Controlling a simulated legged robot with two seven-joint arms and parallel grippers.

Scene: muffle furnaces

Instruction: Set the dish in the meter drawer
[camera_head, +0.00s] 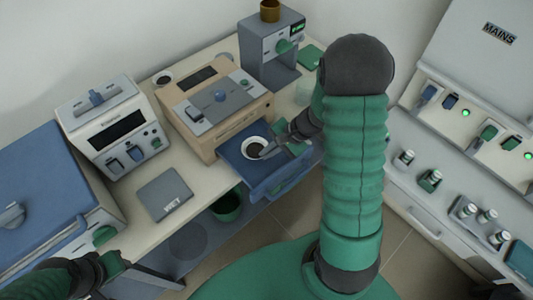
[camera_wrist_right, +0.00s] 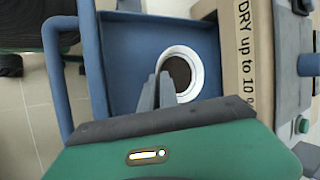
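The dish (camera_head: 254,147) is a small white round bowl with dark contents. It is inside the open blue meter drawer (camera_head: 258,181), near the beige meter (camera_head: 215,100). In the right wrist view the dish (camera_wrist_right: 196,62) appears level in the drawer (camera_wrist_right: 125,60), close to the meter's front. My right gripper (camera_head: 268,152) reaches in over the drawer. In the wrist view its fingers (camera_wrist_right: 163,82) are close together at the dish's rim and seem to pinch it. Whether the dish touches the drawer floor is unclear. My left gripper (camera_head: 115,268) is at the bottom left, its fingers unclear.
A grey flat pad (camera_head: 164,193) lies on the bench left of the drawer. A white furnace-like box (camera_head: 112,125) and a large blue unit (camera_head: 45,205) stand left. A grey device (camera_head: 270,50) stands behind. A green bin (camera_head: 226,206) is below.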

